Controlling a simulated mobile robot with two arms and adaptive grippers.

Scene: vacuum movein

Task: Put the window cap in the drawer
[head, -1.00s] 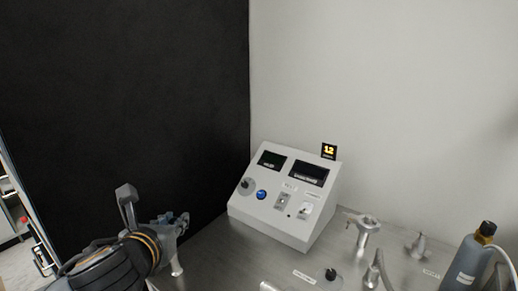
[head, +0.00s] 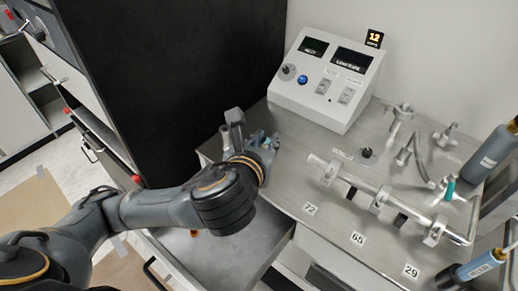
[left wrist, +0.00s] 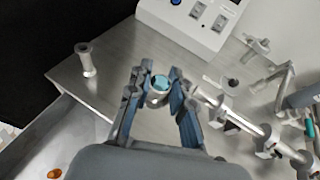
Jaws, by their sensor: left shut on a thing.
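My left gripper (head: 262,145) is over the steel bench near its left edge, in front of the white console. In the left wrist view its fingers (left wrist: 158,90) are closed around a small, round, teal-topped piece (left wrist: 161,82), which appears to be the window cap. The fingers hide its sides. The open drawer (head: 240,252) lies below the bench's front edge, lower left of the gripper. It also shows at the lower left of the left wrist view (left wrist: 68,128). My right gripper is not in view.
Small orange pieces (left wrist: 55,173) lie in the drawer. A metal flanged fitting (left wrist: 86,60) stands on the bench left of the gripper. A metal tube assembly (head: 385,195) and the white console (head: 327,80) occupy the bench to the right and behind. A black panel (head: 190,80) rises at left.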

